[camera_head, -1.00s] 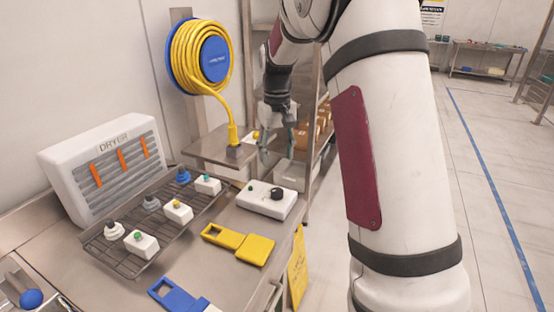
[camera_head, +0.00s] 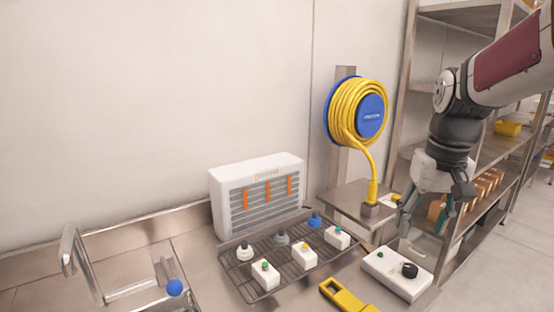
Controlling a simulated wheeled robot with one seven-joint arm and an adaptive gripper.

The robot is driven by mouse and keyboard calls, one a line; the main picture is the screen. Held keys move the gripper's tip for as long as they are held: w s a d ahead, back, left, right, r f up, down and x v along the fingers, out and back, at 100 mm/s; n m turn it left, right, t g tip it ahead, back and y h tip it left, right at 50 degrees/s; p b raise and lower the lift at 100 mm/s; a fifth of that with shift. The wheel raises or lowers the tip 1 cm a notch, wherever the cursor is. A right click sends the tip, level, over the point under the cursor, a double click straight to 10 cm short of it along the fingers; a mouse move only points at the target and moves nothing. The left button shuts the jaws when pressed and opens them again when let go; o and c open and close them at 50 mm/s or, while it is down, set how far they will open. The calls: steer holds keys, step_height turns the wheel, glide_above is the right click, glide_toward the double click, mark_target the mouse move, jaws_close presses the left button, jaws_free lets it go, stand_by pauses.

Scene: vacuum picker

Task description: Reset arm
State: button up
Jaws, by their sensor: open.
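My gripper (camera_head: 428,215) hangs at the right of the picture, fingers pointing down, open and with nothing seen between its fingers. It is above and behind the white control box (camera_head: 388,272) with a black knob, and right of the yellow hose end (camera_head: 373,190). My arm reaches in from the upper right. A small white block with a yellow top (camera_head: 393,199) lies on the raised shelf, close beside the gripper's left finger.
A wire rack (camera_head: 290,262) holds several small knobbed blocks and suction cups before the white dryer (camera_head: 258,192). The yellow hose reel (camera_head: 358,112) hangs on the wall. A yellow paddle (camera_head: 345,296) lies in front. Metal shelving (camera_head: 405,95) stands behind my gripper.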

steer(key=s+a+t, duration=0.1)
steer(key=s+a, duration=0.1)
steer(key=s, duration=0.5)
steer(key=s+a+n, duration=0.1)
steer(key=s+a, duration=0.2)
steer(key=s, duration=0.4)
steer(key=s+a+t, duration=0.1)
steer(key=s+a, duration=0.2)
steer(key=s, duration=0.4)
steer(key=shift+s+f+t, duration=0.2)
steer(key=shift+f+t, duration=0.1)
